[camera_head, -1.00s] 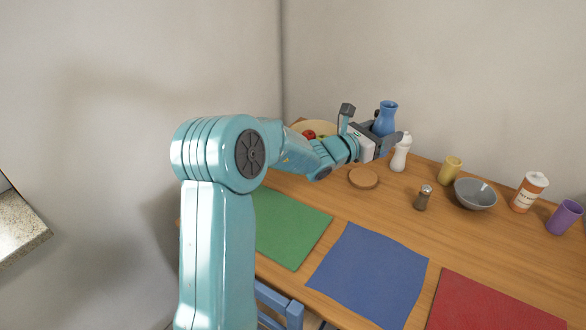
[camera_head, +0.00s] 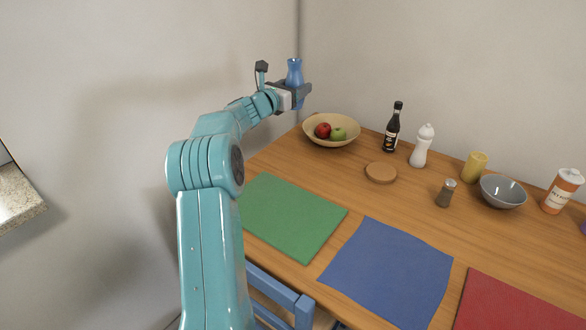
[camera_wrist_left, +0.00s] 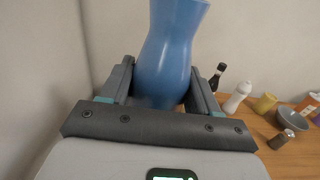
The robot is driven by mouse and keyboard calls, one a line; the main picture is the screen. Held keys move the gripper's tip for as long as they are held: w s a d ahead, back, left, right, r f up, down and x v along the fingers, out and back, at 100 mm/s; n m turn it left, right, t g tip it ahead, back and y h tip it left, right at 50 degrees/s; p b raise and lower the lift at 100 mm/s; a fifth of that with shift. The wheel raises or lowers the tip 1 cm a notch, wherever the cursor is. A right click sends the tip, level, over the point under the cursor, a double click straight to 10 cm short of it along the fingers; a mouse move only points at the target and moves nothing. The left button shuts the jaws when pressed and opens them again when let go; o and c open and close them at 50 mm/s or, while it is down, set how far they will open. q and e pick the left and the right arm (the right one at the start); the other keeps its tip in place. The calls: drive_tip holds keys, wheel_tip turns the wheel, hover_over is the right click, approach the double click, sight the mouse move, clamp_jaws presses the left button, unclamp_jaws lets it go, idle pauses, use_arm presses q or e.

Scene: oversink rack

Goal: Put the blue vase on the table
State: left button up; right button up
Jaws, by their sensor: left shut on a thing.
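The blue vase (camera_head: 294,72) is upright in my left gripper (camera_head: 300,92), in the air near the wall corner at the back left of the table. The left gripper is shut on the vase's lower body. In the left wrist view the vase (camera_wrist_left: 168,50) stands between the two fingers (camera_wrist_left: 160,90), with its rim cut off by the top edge. The wooden table (camera_head: 400,206) lies below and to the right of the vase. My right gripper is not in view.
A bowl with apples (camera_head: 350,120) stands at the table's back left. A dark bottle (camera_head: 391,130), white shaker (camera_head: 421,147), cork coaster (camera_head: 380,173), pepper mill (camera_head: 445,193), yellow cup (camera_head: 474,167) and grey bowl (camera_head: 502,193) stand to its right. Green (camera_head: 290,215), blue (camera_head: 388,272) and red mats line the front.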

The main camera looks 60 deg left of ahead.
use_arm(q)
drive_tip(key=f+b, duration=0.2)
drive_tip(key=f, duration=0.8)
drive_tip(key=f+b, duration=0.2)
drive_tip(key=f, duration=0.8)
drive_tip(key=shift+s+a+f, duration=0.15)
drive_tip(key=shift+s+a, duration=0.05)
drive_tip(key=shift+d, duration=0.1)
drive_tip(key=shift+f+b, duration=0.1)
drive_tip(key=shift+b, duration=0.3)
drive_tip(key=o, duration=1.2)
drive_tip(key=shift+c, duration=0.2)
drive_tip(key=shift+o, duration=0.6)
